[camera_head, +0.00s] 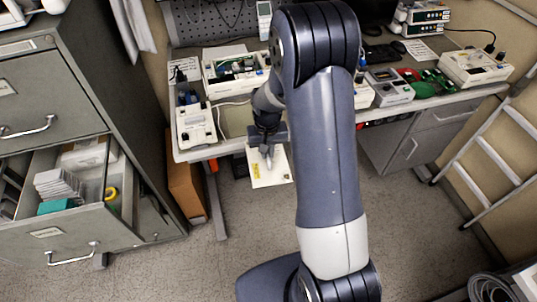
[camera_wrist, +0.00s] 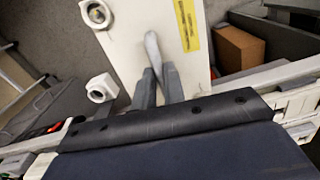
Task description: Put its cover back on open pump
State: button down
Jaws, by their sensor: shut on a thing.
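The cover is a flat white panel (camera_head: 270,172) with a yellow label. It hangs in front of the bench's near edge, above the floor. My gripper (camera_head: 267,150) is above it, shut on its raised grip. In the wrist view, my gripper's fingers (camera_wrist: 159,84) close on a light grey grip on the white cover (camera_wrist: 140,22), and the yellow label shows beside them. A pump with its inside exposed (camera_head: 236,72) lies on the bench, behind and left of my gripper. I cannot make out this open pump in the wrist view.
A smaller white unit (camera_head: 196,125) lies at the bench's left front corner. Grey and white devices (camera_head: 388,87) and an open-looking unit (camera_head: 475,67) stand to the right. A cabinet with an open drawer (camera_head: 75,190) stands left, a brown box (camera_head: 185,180) beside the bench.

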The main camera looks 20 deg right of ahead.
jog(key=w+r+m, duration=1.3)
jog(key=w+m, duration=0.2)
jog(key=m, duration=0.2)
jog(key=shift+w+r, duration=0.25)
jog(key=shift+w, duration=0.1)
